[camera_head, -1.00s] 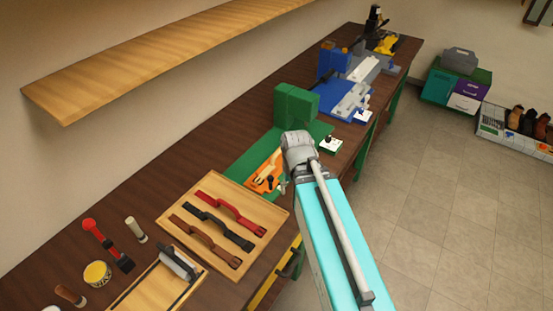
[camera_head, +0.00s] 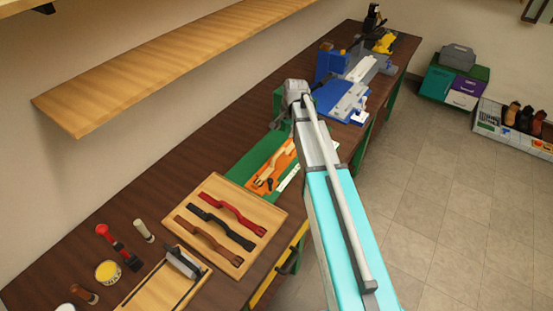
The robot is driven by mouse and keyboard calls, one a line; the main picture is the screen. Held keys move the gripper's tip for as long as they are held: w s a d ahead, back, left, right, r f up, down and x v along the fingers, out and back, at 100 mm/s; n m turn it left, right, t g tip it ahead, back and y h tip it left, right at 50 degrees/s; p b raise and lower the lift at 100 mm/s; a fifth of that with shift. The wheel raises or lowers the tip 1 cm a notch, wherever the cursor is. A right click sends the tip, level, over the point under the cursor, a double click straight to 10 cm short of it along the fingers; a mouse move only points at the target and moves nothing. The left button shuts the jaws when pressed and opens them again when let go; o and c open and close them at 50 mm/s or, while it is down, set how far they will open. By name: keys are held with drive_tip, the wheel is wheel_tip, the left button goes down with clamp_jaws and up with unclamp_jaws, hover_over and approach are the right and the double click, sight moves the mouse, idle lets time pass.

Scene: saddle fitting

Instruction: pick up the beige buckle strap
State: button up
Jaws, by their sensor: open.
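The beige buckle strap (camera_head: 277,168) lies on an orange board (camera_head: 268,181) on the workbench, beside the green fixture (camera_head: 257,157). My arm reaches up over the bench from the lower right, with its wrist above and beyond the strap. My gripper (camera_head: 275,123) shows only as a small dark grey shape below the wrist, in front of the green block. It is open and apart from the strap. My arm hides much of the green block; its fingertips are too small to make out clearly.
A wooden tray (camera_head: 203,249) with red, black and brown straps stands in front of the orange board. A blue fixture (camera_head: 347,97) stands farther along the bench. Several tools and a yellow tin (camera_head: 108,271) are at lower left. A shelf (camera_head: 150,82) overhangs the bench.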

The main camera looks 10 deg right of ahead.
sight(280, 151)
drive_tip(key=shift+w+f, duration=0.1)
drive_tip(key=shift+w, duration=0.05)
idle(0.3)
drive_tip(key=f+b, duration=0.2)
drive_tip(key=b, duration=0.1)
drive_tip(key=f+b, duration=0.2)
drive_tip(key=f, duration=0.1)
drive_tip(key=w+a+f+b, duration=0.1)
drive_tip(key=f+b, duration=0.2)
drive_tip(key=shift+a+f+b, duration=0.1)
drive_tip(key=shift+f+b, duration=0.05)
drive_tip(key=shift+b, duration=0.15)
drive_tip(key=shift+f, duration=0.15)
idle(0.4)
wheel_tip(280, 151, down, 3)
drive_tip(key=b, duration=0.3)
drive_tip(key=shift+w, duration=0.1)
drive_tip(key=shift+w+a+f+b, duration=0.15)
drive_tip(key=shift+f+b, duration=0.8)
drive_tip(key=shift+b, duration=0.15)
clamp_jaws()
